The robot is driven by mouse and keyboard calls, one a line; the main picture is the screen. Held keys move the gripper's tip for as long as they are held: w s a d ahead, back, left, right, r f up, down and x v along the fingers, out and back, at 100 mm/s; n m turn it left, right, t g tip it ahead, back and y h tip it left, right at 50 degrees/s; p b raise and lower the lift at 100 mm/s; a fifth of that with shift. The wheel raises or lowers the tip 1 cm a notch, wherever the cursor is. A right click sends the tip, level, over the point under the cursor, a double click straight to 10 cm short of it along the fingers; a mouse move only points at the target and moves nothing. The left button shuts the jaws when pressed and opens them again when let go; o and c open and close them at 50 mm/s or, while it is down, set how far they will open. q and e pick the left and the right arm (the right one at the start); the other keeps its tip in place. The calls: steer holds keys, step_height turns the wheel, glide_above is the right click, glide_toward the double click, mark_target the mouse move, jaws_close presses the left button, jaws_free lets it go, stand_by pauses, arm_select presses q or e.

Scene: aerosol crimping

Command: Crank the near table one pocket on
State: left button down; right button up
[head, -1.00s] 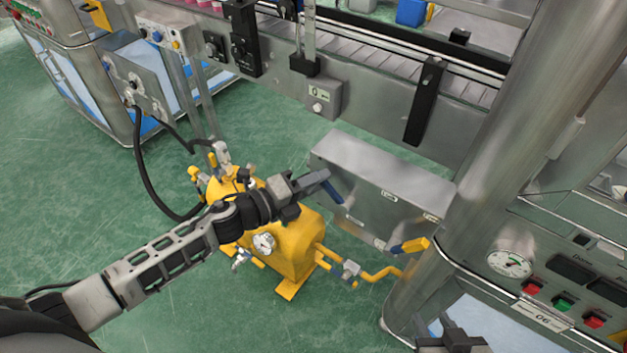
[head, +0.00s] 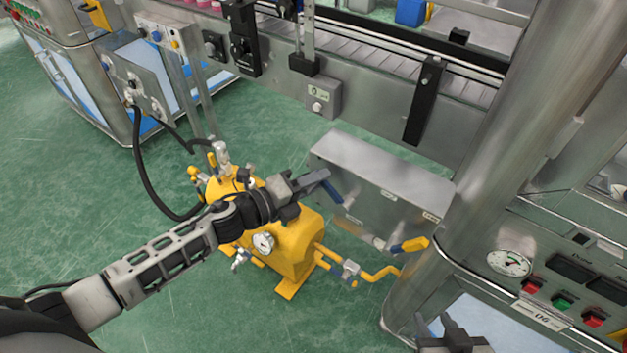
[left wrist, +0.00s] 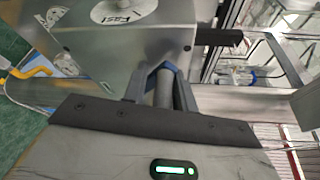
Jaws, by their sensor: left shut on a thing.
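My left gripper (head: 326,187) is beside the near end of a steel box (head: 385,172) in the head view. In the left wrist view its blue-grey fingers (left wrist: 160,84) are shut around a dark grey cylindrical grip (left wrist: 164,90). What the grip joins to is mostly hidden. A round white dial (left wrist: 122,8) sits on the steel face beyond the fingers. My right gripper (head: 440,328) is at the bottom edge of the head view, with its two fingertips apart and nothing visible between them. The near table itself cannot be made out clearly.
A yellow tank (head: 285,240) with pipes and a gauge stands below my left arm. A steel column (head: 490,160) and a control panel (head: 560,290) are at right. A conveyor (head: 390,60) runs behind. Green floor (head: 90,220) is open at left.

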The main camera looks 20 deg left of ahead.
arm_select(q)
steer(key=shift+s+d+r+h, duration=0.15)
steer(key=shift+d+r+h, duration=0.25)
steer(key=shift+d+r, duration=0.25)
steer(key=c, duration=1.4)
jaws_free()
steer(key=shift+o, duration=0.2)
steer(key=shift+d+f, duration=0.1)
steer(key=shift+v, duration=1.45)
steer(key=r+p+v, duration=0.2)
steer(key=p+v, duration=0.1)
steer(key=v, duration=1.2)
steer(key=shift+s, duration=0.3)
